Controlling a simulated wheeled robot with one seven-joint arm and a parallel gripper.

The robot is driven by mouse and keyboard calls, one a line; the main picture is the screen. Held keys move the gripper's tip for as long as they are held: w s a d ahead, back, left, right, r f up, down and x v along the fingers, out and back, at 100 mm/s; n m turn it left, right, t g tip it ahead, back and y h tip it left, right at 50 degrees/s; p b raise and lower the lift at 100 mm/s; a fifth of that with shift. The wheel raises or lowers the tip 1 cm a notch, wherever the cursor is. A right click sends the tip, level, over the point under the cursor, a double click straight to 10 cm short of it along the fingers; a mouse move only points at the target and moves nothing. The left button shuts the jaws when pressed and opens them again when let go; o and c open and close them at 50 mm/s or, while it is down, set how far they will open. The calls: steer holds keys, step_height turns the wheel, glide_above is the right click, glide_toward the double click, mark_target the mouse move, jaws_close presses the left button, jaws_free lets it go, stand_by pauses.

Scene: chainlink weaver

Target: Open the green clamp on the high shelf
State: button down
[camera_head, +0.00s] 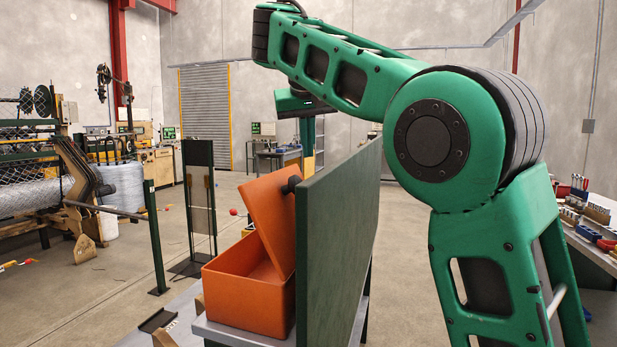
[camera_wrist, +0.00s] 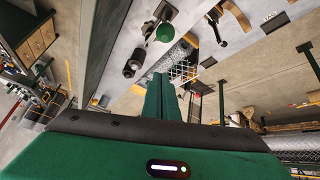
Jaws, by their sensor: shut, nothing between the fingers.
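My gripper (camera_wrist: 163,82) shows in the wrist view as two green fingers pressed together, shut and empty. A green round knob (camera_wrist: 165,33) beside dark metal parts is ahead of the fingertips and apart from them. It may belong to the green clamp, but I cannot tell its shape or whether it is open. In the head view my arm reaches over a tall green panel, with its wrist bent down behind it. The fingers are not clear there. I cannot make out the clamp or the high shelf for certain in the head view.
An orange box (camera_head: 242,300) with a tilted lid (camera_head: 268,215) stands on a grey table, left of the upright green panel (camera_head: 338,250). A dark stand (camera_head: 198,205) is behind. A weaving machine (camera_head: 50,190) fills the left. A tool bench (camera_head: 595,250) is at right.

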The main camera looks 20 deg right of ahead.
steer(key=shift+d+f, duration=0.25)
steer(key=shift+f, duration=1.45)
steer(key=shift+d+f, duration=0.2)
steer(key=shift+f, duration=1.45)
steer(key=shift+s+a, duration=0.1)
steer(key=shift+s, duration=0.05)
steer(key=s+a+f, duration=0.3)
steer(key=s, duration=0.1)
steer(key=shift+s+f, duration=0.2)
steer(key=shift+s, duration=0.05)
